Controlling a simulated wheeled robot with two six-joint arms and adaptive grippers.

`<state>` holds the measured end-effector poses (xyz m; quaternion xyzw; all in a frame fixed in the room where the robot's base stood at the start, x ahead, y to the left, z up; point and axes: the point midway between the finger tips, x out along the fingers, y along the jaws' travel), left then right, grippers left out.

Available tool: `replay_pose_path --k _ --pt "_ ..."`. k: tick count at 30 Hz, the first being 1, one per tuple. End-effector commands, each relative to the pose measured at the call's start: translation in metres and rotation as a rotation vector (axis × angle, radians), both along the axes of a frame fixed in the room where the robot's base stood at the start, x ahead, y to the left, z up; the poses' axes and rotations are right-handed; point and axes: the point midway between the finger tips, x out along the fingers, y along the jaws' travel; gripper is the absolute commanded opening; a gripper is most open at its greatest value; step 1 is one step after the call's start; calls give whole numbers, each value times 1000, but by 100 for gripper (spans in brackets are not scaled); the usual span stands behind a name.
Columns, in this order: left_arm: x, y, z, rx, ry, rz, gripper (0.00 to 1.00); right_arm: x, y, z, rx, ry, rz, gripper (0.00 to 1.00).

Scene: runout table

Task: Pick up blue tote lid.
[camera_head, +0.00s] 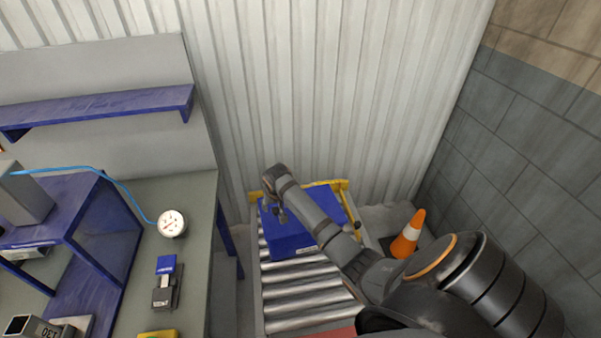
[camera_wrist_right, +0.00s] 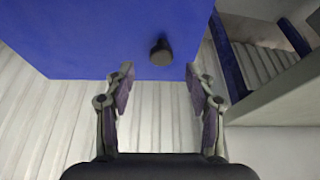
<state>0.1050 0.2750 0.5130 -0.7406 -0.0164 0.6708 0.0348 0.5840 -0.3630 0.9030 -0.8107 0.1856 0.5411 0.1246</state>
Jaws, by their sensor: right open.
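The blue tote lid (camera_head: 287,240) lies on the roller table, partly hidden by my right arm. In the right wrist view the blue lid (camera_wrist_right: 100,38) fills the upper left and middle, with a dark round knob (camera_wrist_right: 161,53) standing on it. My right gripper (camera_head: 276,213) is over the left part of the lid in the head view. In the right wrist view its open, empty fingers (camera_wrist_right: 160,84) are apart, with the knob just beyond the gap between their tips. I cannot tell whether anything lies under the lid. My left gripper is not in view.
The roller table (camera_head: 300,292) has bare rollers in front of the lid and a yellow end stop (camera_head: 342,186) behind. An orange cone (camera_head: 408,236) stands at its right. A workbench (camera_head: 188,205) with a dial gauge (camera_head: 172,223) is on the left. A corrugated wall closes the back.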

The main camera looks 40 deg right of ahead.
Motion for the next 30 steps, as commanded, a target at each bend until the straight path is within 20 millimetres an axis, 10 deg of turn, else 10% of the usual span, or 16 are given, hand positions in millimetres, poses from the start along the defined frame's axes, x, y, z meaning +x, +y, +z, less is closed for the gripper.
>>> replay_pose_path --k 15,27,30 --pt "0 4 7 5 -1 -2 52 14 -5 -37 0 1 0 55" --pt "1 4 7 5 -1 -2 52 13 -5 -37 0 1 0 1" --pt "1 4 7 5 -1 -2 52 13 -5 -37 0 1 0 0"
